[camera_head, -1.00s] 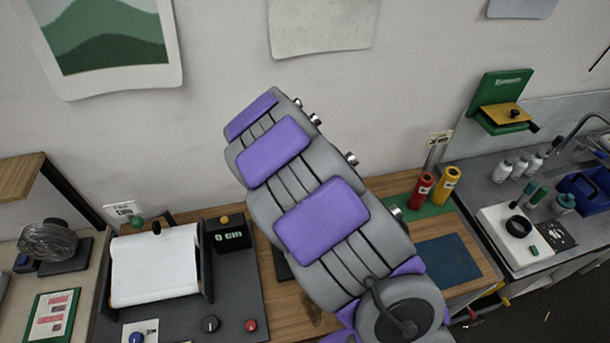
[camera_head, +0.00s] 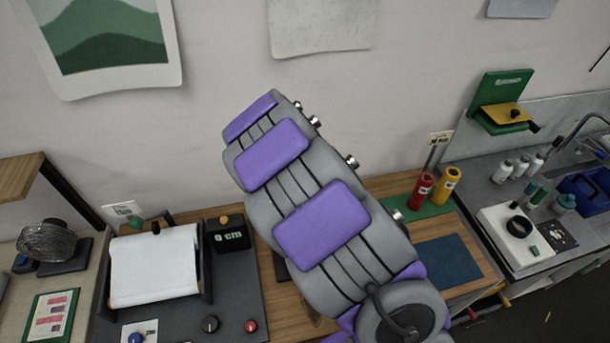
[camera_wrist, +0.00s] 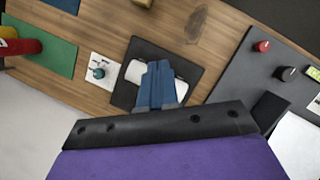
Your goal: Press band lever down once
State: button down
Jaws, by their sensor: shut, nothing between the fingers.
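My gripper (camera_wrist: 160,68) shows in the wrist view as blue fingers, shut and empty, above a black plate (camera_wrist: 190,62) with a white object (camera_wrist: 135,72) on it. The fingers cover part of the white object, and I cannot tell whether they touch it. Beside the plate is a small white square plate with a teal knob (camera_wrist: 100,72). I cannot tell which part is the band lever. In the head view my grey and purple arm hides this area and my gripper.
A dark machine with a white sheet (camera_head: 154,268), a "0 cm" display (camera_head: 230,236) and knobs stands at the left. A blue mat (camera_head: 448,260) lies at the right.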

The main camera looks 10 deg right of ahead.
jog(key=shift+s+f+b, duration=0.3)
jog(key=shift+s+f, duration=0.1)
jog(key=shift+s, duration=0.3)
jog(key=shift+s+f+b, duration=0.3)
jog(key=shift+s+f, duration=0.1)
jog(key=shift+s, duration=0.3)
dwell(2.3)
